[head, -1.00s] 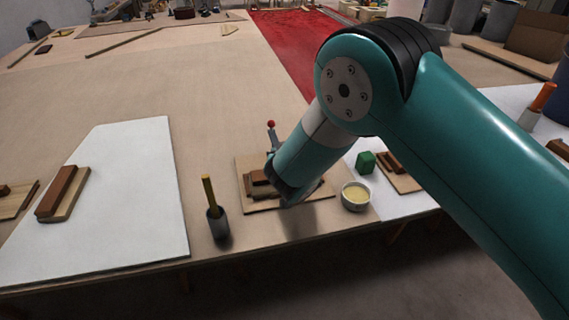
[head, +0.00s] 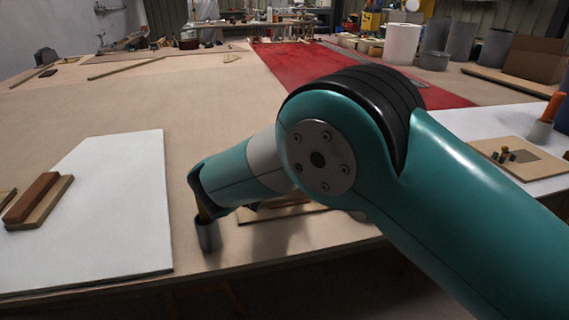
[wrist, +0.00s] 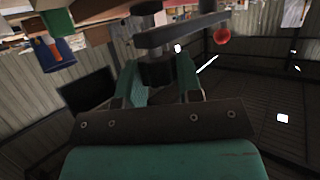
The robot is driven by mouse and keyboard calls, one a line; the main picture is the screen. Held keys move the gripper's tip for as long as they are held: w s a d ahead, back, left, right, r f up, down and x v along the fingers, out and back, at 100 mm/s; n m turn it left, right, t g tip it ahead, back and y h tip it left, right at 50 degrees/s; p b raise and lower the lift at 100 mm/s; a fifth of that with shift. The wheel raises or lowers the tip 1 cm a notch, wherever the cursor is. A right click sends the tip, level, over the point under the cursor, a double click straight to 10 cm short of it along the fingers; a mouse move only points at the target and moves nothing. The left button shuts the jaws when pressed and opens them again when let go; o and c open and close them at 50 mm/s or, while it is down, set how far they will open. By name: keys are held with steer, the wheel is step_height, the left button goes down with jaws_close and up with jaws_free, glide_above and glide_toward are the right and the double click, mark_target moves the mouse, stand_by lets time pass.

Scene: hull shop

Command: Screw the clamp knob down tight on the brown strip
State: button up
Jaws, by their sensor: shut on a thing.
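My gripper (wrist: 158,78) shows in the wrist view with its teal fingers shut on a dark round part, which looks like the clamp knob (wrist: 156,72). A grey clamp arm (wrist: 180,33) crosses just beyond it, and a red ball (wrist: 222,35) shows to its right. In the head view my arm hides the gripper, the clamp and the brown strip. Only part of the wooden base board (head: 285,213) shows below my arm. I cannot tell whether the clamp touches the strip.
A grey cup (head: 208,235) stands close to my wrist, its yellow stick mostly hidden. A white panel (head: 110,220) at left carries a brown block (head: 32,196) on a wooden piece. At right are a small board (head: 515,160) and an orange-handled tool (head: 553,105).

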steer(key=shift+f, duration=0.1)
stand_by(0.3)
steer(key=o, duration=0.9)
steer(key=v, duration=1.7)
steer(key=shift+s+a+b, duration=0.1)
steer(key=shift+a+b, duration=0.05)
steer(key=shift+b, duration=0.2)
